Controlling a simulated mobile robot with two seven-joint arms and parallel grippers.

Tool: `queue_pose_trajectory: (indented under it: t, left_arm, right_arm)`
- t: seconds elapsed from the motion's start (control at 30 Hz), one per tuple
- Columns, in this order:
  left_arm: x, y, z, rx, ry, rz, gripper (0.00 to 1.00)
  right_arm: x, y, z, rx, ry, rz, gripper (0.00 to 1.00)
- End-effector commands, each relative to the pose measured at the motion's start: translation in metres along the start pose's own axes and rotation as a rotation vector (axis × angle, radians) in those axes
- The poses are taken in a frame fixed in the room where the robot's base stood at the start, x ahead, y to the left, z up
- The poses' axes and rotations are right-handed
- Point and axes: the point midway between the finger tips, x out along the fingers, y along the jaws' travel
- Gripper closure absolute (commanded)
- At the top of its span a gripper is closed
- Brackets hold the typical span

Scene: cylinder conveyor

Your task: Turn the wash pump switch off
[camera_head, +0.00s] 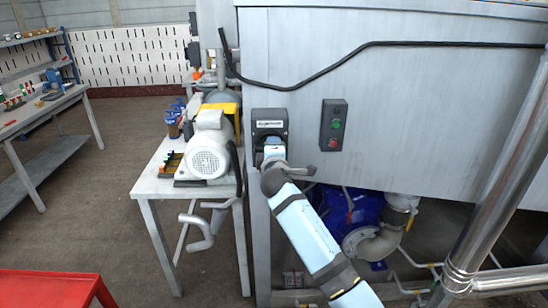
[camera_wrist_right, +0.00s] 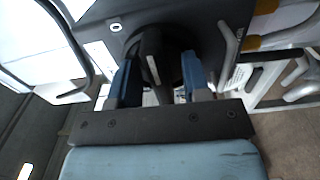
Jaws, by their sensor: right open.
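The wash pump switch appears to be the dark box (camera_head: 270,115) with a pale label strip, mounted on the left end of the grey machine panel. The strip's text is too small to read. My right gripper (camera_head: 270,148) is at the lower part of this box and hides its knob in the head view. In the right wrist view, the black switch knob (camera_wrist_right: 152,50) stands between the two blue fingers of my right gripper (camera_wrist_right: 160,75). The fingers are apart on either side of it; I cannot tell whether either touches it. My left gripper is not in view.
A control box (camera_head: 333,125) with green and red buttons is right of the switch. A black cable (camera_head: 350,55) crosses the grey panel (camera_head: 430,110). A grey motor (camera_head: 208,148) stands on a table just left. A blue pump (camera_head: 345,205) and pipes sit below.

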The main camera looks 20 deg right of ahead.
Motion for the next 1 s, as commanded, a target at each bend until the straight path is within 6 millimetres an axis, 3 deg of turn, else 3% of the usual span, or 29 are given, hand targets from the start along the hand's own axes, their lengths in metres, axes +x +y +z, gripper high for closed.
queue_pose_trajectory:
  t: [0.6, 0.8, 1.0]
  left_arm:
    - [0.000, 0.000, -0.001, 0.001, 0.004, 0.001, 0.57]
    - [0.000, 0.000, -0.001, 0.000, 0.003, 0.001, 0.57]
    - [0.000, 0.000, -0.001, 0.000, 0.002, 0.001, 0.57]
  right_arm:
    - [-0.119, -0.002, 0.000, 0.001, 0.001, -0.002, 0.56]
    - [-0.134, -0.001, 0.000, 0.001, 0.000, -0.002, 0.56]
    - [-0.135, 0.000, 0.000, 0.001, 0.000, -0.002, 0.56]
